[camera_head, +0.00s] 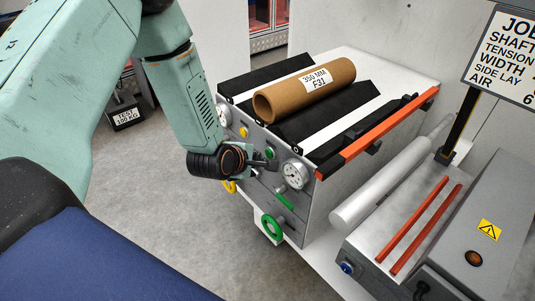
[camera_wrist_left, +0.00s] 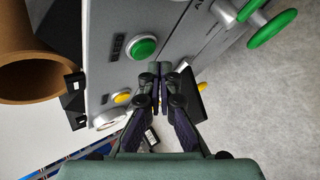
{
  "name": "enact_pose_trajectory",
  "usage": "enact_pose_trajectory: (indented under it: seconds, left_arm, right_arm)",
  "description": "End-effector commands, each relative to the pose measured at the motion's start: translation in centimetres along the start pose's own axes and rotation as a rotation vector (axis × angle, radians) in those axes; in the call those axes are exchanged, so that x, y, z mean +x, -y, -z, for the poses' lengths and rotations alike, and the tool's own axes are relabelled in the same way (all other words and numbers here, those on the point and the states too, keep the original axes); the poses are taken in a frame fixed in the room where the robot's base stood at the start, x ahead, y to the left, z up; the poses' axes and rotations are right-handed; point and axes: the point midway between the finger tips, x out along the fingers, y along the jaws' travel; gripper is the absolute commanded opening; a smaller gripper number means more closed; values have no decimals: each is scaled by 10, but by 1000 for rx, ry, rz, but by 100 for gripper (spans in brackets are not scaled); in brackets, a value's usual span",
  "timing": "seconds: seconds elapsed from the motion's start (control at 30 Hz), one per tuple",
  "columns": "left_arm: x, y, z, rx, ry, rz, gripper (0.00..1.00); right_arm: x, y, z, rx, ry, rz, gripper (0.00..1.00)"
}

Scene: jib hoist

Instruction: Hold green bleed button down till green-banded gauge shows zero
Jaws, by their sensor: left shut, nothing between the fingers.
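The gauge's reading is too small to tell. My left gripper (camera_head: 262,161) is shut and empty at the panel. In the wrist view its fingertips (camera_wrist_left: 160,70) are just beside the button's edge; I cannot tell whether they touch. My right gripper is not in view.
A yellow button (camera_head: 243,131) and another gauge (camera_head: 224,114) are on the panel's left. A green handwheel (camera_head: 272,228) juts out low. A cardboard core (camera_head: 305,92) lies on top. An orange bar (camera_head: 376,133) and a grey roller (camera_head: 390,187) are to the right.

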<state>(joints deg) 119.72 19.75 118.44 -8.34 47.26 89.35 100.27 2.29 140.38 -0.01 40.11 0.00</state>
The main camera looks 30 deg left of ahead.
Motion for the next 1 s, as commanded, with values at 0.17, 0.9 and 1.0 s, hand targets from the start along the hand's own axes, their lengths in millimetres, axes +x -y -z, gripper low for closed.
enact_pose_trajectory:
  seconds: [0.17, 0.9, 1.0]
  left_arm:
    - [0, 0, 0, 0, 0, 0, 0]
    - [4, -2, -3, 2, 0, -1, 0]
    - [6, -4, -4, 0, 0, -1, 0]
  right_arm:
    - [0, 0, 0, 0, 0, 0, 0]
    - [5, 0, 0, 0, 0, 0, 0]
    - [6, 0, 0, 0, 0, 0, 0]
